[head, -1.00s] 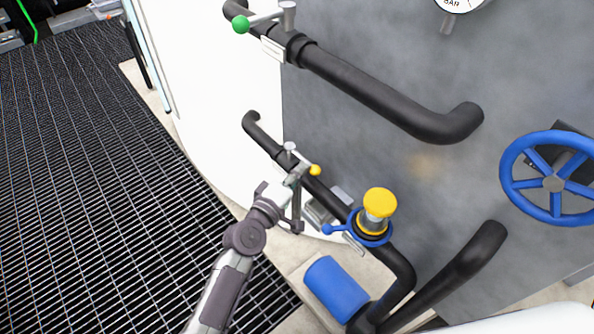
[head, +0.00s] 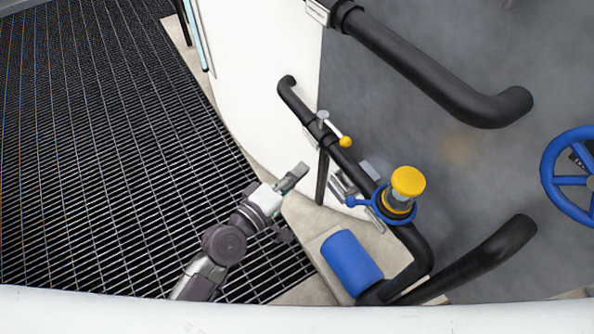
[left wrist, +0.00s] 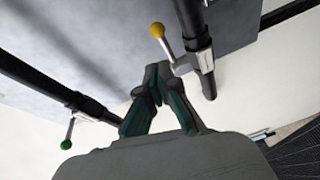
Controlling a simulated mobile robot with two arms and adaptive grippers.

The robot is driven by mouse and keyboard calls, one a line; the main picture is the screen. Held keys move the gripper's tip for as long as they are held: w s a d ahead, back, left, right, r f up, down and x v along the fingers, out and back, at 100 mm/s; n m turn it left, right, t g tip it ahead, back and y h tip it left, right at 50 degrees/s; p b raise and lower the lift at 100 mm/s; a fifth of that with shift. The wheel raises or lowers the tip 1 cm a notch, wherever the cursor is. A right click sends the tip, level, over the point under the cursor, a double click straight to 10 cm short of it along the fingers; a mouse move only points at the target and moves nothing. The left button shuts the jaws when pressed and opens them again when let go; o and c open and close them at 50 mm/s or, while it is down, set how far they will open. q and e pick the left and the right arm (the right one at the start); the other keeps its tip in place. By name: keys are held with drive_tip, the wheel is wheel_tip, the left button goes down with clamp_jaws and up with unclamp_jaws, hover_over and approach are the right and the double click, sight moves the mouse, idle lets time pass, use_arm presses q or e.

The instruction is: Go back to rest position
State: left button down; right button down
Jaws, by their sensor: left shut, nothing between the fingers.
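My left gripper (head: 296,174) points up and right in the head view, apart from the pipes and just left of the lower pipe. In the left wrist view its fingers (left wrist: 158,82) meet at the tips with nothing between them. The lower black pipe (head: 295,98) has a valve with a yellow-knobbed lever (head: 345,142). This yellow knob also shows in the left wrist view (left wrist: 157,30), beyond the fingertips. My right gripper is not in view.
A yellow cap (head: 408,181) with a blue ring handle and a blue cylinder (head: 351,262) stand on the lower pipework. An upper black pipe (head: 430,70) and a blue handwheel (head: 570,177) are on the right. Dark floor grating (head: 110,150) lies open on the left.

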use_arm(q)
drive_tip(key=shift+a, duration=0.1)
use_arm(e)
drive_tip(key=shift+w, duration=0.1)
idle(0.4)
